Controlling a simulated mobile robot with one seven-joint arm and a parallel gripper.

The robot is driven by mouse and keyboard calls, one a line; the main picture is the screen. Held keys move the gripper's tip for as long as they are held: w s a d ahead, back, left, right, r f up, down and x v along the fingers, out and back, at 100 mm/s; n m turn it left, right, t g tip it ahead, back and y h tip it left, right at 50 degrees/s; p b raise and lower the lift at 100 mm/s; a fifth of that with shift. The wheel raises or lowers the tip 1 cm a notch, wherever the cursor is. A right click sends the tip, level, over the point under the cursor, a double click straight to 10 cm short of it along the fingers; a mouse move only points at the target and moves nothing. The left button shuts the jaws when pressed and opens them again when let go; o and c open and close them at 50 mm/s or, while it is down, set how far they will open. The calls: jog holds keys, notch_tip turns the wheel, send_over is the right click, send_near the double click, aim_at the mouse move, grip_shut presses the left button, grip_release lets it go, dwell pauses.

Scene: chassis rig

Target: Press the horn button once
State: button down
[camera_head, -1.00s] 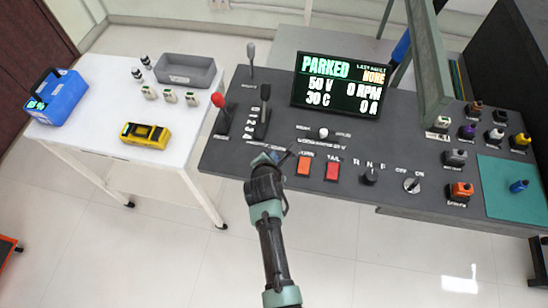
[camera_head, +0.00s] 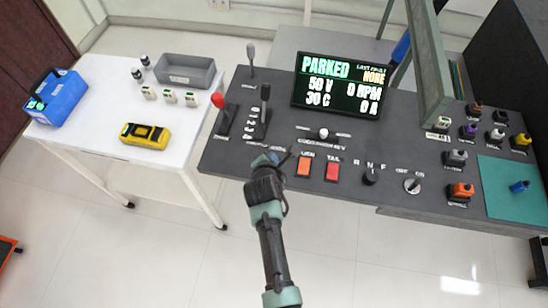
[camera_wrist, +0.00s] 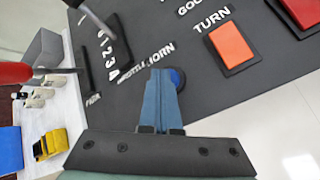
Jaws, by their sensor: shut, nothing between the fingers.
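The round blue horn button (camera_wrist: 177,77) shows in the wrist view beside the printed word HORN. The fingertips cover part of it. My gripper (camera_wrist: 164,74) is shut and empty, with its blue fingers reaching to the button's left edge. I cannot tell whether they touch it or hover just above. In the head view my gripper (camera_head: 281,157) is at the front edge of the dark panel (camera_head: 236,160), left of the orange turn button. The horn button is not clearly visible there.
The orange turn button (camera_head: 305,166) and red tail button (camera_head: 332,171) are just right of my gripper. Levers (camera_head: 264,105) rise behind it to the left. The display (camera_head: 337,85) reads PARKED. A white table (camera_head: 95,135) with a yellow device stands left.

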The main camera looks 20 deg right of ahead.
jog(key=shift+r+p, duration=0.7)
jog(key=shift+r, duration=0.1)
notch_tip(320, 180, up, 5)
jog(key=p, duration=0.5)
dwell(0.5)
